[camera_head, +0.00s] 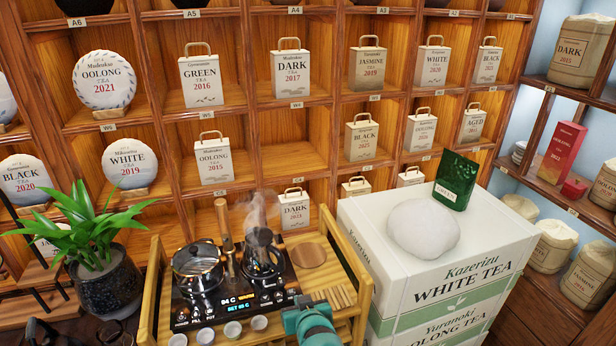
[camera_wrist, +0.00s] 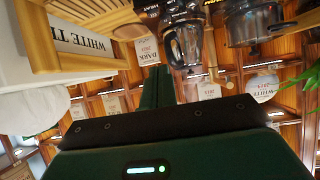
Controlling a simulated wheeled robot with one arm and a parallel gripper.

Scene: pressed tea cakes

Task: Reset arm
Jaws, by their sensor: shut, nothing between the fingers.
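My gripper (camera_wrist: 157,76) shows in the wrist view as dark green fingers pressed together, with nothing between them. The wrist picture is upside down, with the tea stand at its top. In the head view, the teal end of my arm (camera_head: 310,324) is at the bottom middle, in front of the wooden tea stand (camera_head: 364,290). The fingertips cannot be made out clearly there.
On the stand are a glass pot (camera_head: 198,268), a steaming kettle (camera_head: 262,262) and several small cups (camera_head: 233,330). A potted plant (camera_head: 108,285) stands left; shelves fill the back.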

